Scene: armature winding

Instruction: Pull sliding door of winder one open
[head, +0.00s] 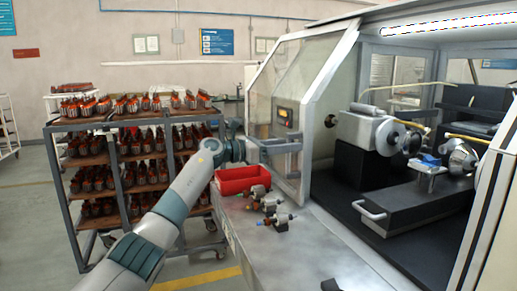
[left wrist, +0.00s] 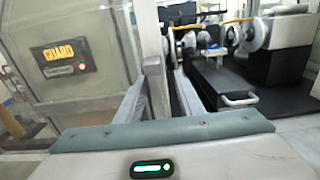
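The sliding door (head: 290,85) of the winder is a clear panel in a pale frame, with a guard panel (left wrist: 60,62) on it. It stands to the left of a wide opening, and the winder's inside shows. My left gripper (head: 288,146) is at the door's right edge, at handle height. In the left wrist view its fingers (left wrist: 158,105) stand apart on either side of a pale upright bar (left wrist: 153,75) at the door edge. I cannot tell whether they press on it. My right gripper is out of view.
A red bin (head: 242,180) and several small armatures (head: 275,205) sit on the grey bench (head: 300,245) below the door. A rack (head: 130,125) of armatures stands left. Inside the winder are a chuck (head: 460,155) and a black block with a handle (head: 370,212).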

